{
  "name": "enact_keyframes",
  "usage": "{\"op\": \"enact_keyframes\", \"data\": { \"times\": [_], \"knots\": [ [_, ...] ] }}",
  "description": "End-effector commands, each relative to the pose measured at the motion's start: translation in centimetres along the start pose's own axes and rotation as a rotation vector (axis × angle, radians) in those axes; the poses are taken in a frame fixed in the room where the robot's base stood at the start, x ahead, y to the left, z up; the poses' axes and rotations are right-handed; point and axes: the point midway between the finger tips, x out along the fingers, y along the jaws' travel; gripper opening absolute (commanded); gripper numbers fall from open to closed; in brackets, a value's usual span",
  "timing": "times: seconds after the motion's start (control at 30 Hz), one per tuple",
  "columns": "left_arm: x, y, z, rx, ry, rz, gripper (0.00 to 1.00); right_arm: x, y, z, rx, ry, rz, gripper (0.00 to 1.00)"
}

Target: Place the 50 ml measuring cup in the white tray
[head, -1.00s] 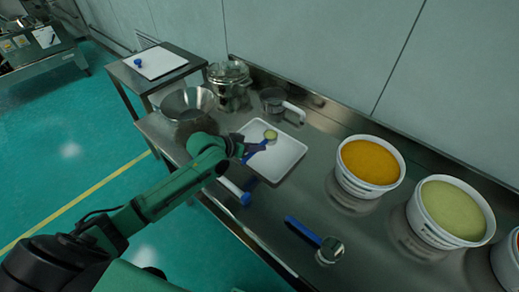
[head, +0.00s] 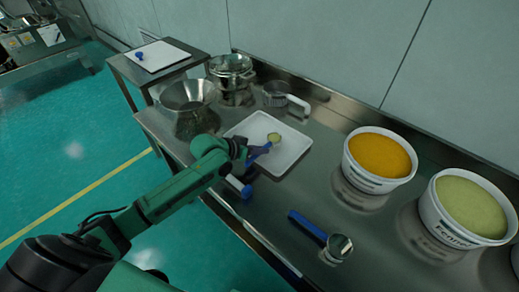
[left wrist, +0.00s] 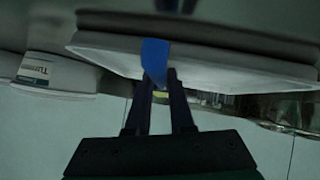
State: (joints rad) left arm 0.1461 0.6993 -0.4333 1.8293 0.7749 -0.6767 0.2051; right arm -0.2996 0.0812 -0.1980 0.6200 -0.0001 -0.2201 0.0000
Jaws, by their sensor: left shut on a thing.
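A small measuring cup with a blue handle (head: 262,150) and a yellowish-green bowl (head: 274,137) is over the white tray (head: 290,158). My left gripper (head: 245,155) is shut on its handle at the tray's left edge. In the left wrist view the blue handle (left wrist: 155,56) sits between the fingertips (left wrist: 163,85). I cannot tell whether the cup touches the tray floor, nor read its size. A second, larger blue-handled measuring cup (head: 339,247) lies on the steel table in front of the tray. My right gripper is not in view.
A white-handled tool (head: 238,184) with a blue end lies by the front edge. A steel bowl (head: 187,95), a pot (head: 231,75) and a white-handled sieve (head: 276,93) stand behind. White tubs of orange (head: 380,155) and green (head: 470,205) contents stand right.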

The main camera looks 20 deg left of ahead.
Motion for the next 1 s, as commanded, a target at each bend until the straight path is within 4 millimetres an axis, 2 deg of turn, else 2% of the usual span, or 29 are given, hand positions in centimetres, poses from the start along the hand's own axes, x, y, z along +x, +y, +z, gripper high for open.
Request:
{"op": "enact_keyframes", "data": {
  "times": [0.07, 0.1, 0.17, 0.57, 0.67, 1.0],
  "knots": [
    [0.1, 0.0, 0.2, 0.000, 0.001, 0.000, 0.00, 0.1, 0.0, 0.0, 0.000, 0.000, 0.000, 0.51],
    [0.1, 0.0, 0.1, 0.000, 0.001, 0.000, 0.32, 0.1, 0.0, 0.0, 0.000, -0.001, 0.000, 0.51],
    [0.1, 0.0, 0.1, 0.000, 0.001, 0.000, 0.55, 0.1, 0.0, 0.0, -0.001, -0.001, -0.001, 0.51],
    [-0.4, -0.1, 0.2, 0.000, 0.000, 0.000, 0.56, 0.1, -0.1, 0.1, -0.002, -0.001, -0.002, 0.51],
    [-1.8, -0.1, 0.2, 0.001, -0.001, -0.002, 0.56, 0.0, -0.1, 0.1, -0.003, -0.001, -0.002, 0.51],
    [-10.0, -0.1, 0.3, 0.000, -0.007, -0.002, 0.56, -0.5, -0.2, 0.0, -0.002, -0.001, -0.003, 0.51]
  ]
}}
